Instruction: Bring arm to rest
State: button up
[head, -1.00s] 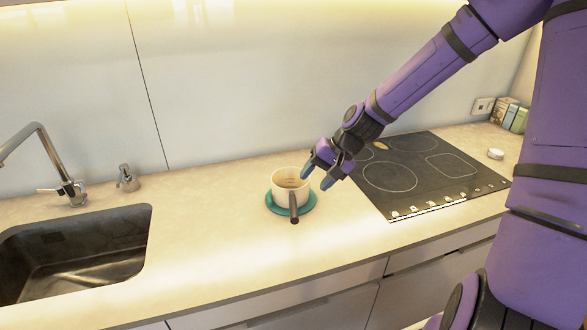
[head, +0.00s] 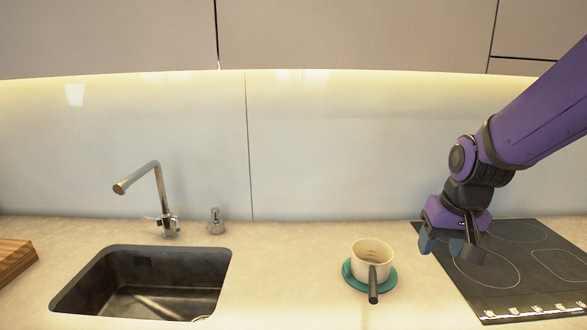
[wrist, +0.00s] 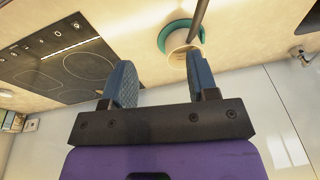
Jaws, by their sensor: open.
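My gripper (head: 448,245) is open and empty, above the left edge of the black cooktop (head: 530,262). A cream saucepan (head: 371,258) with a dark handle sits on a round teal mat (head: 391,281) on the counter, left of my gripper and apart from it. In the wrist view my gripper (wrist: 157,82) shows two blue fingers spread wide with nothing between them. The saucepan (wrist: 178,47) lies beyond the right finger there, partly hidden by it.
A dark sink (head: 150,280) with a tall faucet (head: 160,200) and a soap dispenser (head: 215,222) is to the left. A wooden board (head: 14,258) lies at the far left. Upper cabinets (head: 350,35) hang above. The counter between sink and saucepan is clear.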

jog(key=s+d+r+n+t, duration=0.1)
jog(key=s+d+r+t, duration=0.1)
jog(key=s+r, duration=1)
jog(key=s+d, duration=0.1)
jog(key=s, duration=0.3)
jog(key=shift+r+t+h, duration=0.15)
jog(key=shift+t+h, duration=0.15)
jog(key=shift+t, duration=0.1)
jog(key=shift+c, duration=0.5)
